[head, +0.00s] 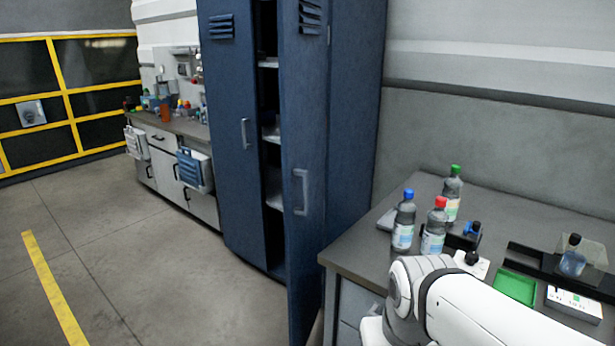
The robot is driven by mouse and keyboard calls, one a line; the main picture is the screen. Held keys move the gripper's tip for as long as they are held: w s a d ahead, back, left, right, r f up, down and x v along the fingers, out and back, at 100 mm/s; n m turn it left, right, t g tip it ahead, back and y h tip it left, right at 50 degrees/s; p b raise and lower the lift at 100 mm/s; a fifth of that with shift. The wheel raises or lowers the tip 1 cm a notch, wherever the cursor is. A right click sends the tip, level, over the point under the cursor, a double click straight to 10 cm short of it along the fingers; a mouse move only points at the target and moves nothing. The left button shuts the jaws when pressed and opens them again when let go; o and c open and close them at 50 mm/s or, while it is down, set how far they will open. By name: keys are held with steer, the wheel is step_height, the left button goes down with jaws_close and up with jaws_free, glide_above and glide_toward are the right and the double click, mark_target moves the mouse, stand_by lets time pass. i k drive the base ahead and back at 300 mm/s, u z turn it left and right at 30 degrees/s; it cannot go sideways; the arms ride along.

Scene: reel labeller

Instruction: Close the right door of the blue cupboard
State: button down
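The tall blue cupboard (357,120) stands at the centre of the head view, against the wall. Its right door (304,145) is open and swung out toward me, with a vertical handle (301,192) on its face. Its left door (233,130) also has a handle (246,133) and looks shut or nearly so. Shelves (272,133) show in the dark gap between the doors. Part of my white arm shows at the lower right, over the bench. My gripper is outside the view.
A grey bench (350,252) stands right of the cupboard, close to the open door. It carries several bottles (403,220), a green tray (514,288) and black holders. Another counter (180,124) stands beyond the cupboard at left. The floor (150,262) at left is clear, with a yellow line.

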mark_target(304, 29)
steer(key=z, duration=0.05)
steer(key=i, duration=1)
steer(key=z, duration=0.05)
